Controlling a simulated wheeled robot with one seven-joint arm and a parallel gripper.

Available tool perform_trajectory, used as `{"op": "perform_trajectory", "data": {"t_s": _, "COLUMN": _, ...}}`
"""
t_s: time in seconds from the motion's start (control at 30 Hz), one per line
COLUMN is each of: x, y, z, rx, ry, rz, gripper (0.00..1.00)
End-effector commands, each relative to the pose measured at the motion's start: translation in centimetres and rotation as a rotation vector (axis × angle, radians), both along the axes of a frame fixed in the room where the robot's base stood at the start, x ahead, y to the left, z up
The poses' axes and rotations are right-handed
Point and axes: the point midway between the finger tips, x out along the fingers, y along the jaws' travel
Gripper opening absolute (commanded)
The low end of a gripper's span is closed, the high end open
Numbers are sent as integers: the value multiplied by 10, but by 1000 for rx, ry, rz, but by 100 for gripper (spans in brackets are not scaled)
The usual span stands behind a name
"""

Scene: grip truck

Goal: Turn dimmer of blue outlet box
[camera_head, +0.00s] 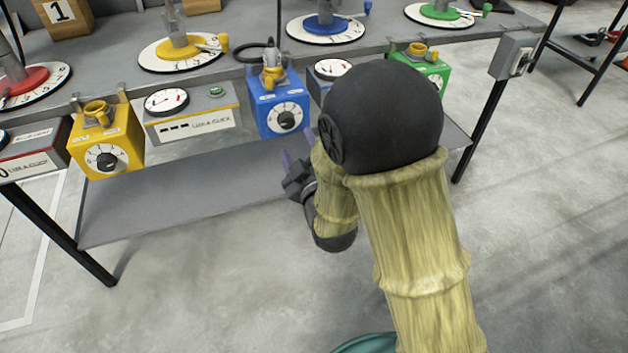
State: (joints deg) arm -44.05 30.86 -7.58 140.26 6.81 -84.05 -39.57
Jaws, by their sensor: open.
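The blue outlet box (279,102) hangs at the front edge of the bench, near the middle of the camera_head view. Its dimmer, a dark round knob (287,120) on a white scale, is on the front face. A plug-like fitting (272,73) sits on top of the box. My gripper (296,165) is just below and in front of the blue box, its fingers pointing up toward it. The gripper is open and seems empty, apart from the knob. My arm's dark joint hides the area to the right of the box.
A yellow outlet box (122,150) hangs at the left and a green outlet box (425,60) at the right, partly behind my arm. Meter units stand between the boxes. A lower shelf (190,190) lies beneath. The floor (200,290) in front is clear.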

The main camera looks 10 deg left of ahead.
Motion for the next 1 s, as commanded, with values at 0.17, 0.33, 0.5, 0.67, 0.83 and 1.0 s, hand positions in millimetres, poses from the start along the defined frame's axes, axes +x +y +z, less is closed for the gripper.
{"op": "perform_trajectory", "data": {"t_s": 0.17, "x": -15, "y": -9, "z": -5, "rx": 3, "ry": -4, "rz": -1, "gripper": 55}}
{"op": "perform_trajectory", "data": {"t_s": 0.33, "x": -20, "y": -12, "z": -5, "rx": 3, "ry": -4, "rz": -2, "gripper": 55}}
{"op": "perform_trajectory", "data": {"t_s": 0.5, "x": -25, "y": -15, "z": -5, "rx": 3, "ry": -4, "rz": -2, "gripper": 55}}
{"op": "perform_trajectory", "data": {"t_s": 0.67, "x": -31, "y": -19, "z": -6, "rx": 3, "ry": -3, "rz": -2, "gripper": 55}}
{"op": "perform_trajectory", "data": {"t_s": 0.83, "x": -38, "y": -23, "z": -7, "rx": 3, "ry": -3, "rz": 0, "gripper": 55}}
{"op": "perform_trajectory", "data": {"t_s": 1.0, "x": -45, "y": -27, "z": -7, "rx": 3, "ry": -4, "rz": -2, "gripper": 55}}
